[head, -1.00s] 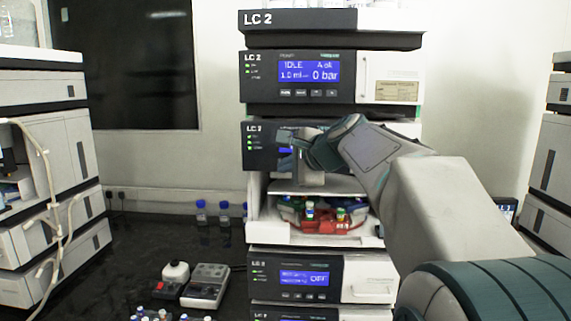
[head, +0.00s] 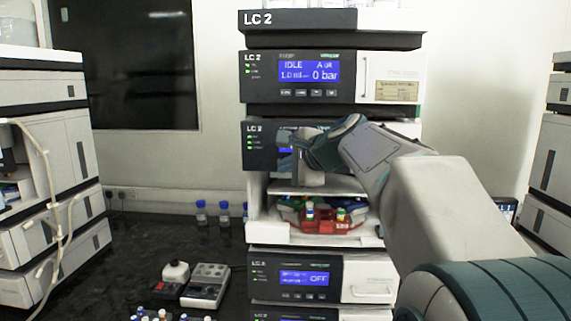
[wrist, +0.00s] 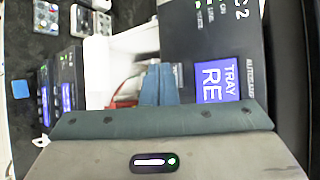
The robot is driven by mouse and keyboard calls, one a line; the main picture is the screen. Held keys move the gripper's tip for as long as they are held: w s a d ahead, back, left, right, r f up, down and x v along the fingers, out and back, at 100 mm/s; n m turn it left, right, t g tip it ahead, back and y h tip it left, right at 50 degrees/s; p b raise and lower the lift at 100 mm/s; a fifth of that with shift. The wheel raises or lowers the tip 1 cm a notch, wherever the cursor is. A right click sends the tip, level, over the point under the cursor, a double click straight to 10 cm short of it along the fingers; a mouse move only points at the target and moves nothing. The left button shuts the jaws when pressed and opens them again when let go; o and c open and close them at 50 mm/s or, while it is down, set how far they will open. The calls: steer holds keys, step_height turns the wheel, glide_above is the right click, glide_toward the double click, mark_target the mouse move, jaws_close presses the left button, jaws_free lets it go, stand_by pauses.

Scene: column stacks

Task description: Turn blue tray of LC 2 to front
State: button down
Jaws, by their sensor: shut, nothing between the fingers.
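The LC 2 stack stands in the middle of the head view. Its autosampler module (head: 258,146) has a dark front panel with a display, mostly hidden behind my gripper (head: 297,151). In the wrist view this display (wrist: 216,80) is partly visible and reads "TRAY RE...", cut off. Below it is an open bay with a carousel of coloured trays. The red tray (head: 322,226) faces the front with vials in it.
Pump modules sit above the autosampler and another module (head: 290,278) below it. Blue-capped bottles (head: 201,213) and small bench devices (head: 205,287) stand to the left on the dark bench. Other instrument stacks stand at far left (head: 45,200) and far right (head: 550,150).

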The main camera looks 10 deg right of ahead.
steer(key=shift+w+d, duration=0.15)
steer(key=shift+w, duration=0.3)
steer(key=shift+w+d+p, duration=0.1)
steer(key=shift+w+p, duration=0.25)
steer(key=shift+w, duration=0.05)
stand_by(0.7)
steer(key=shift+s, duration=0.1)
steer(key=shift+s+a+b, duration=0.25)
steer(key=shift+s+b, duration=0.1)
steer(key=shift+s, duration=0.35)
steer(key=shift+s, duration=0.1)
steer(key=shift+s+a+b, duration=0.25)
steer(key=shift+s, duration=0.5)
steer(key=shift+s+a+b, duration=0.25)
steer(key=shift+s, duration=0.55)
steer(key=shift+s+a+b, duration=0.25)
steer(key=shift+s, duration=0.5)
stand_by(3.2)
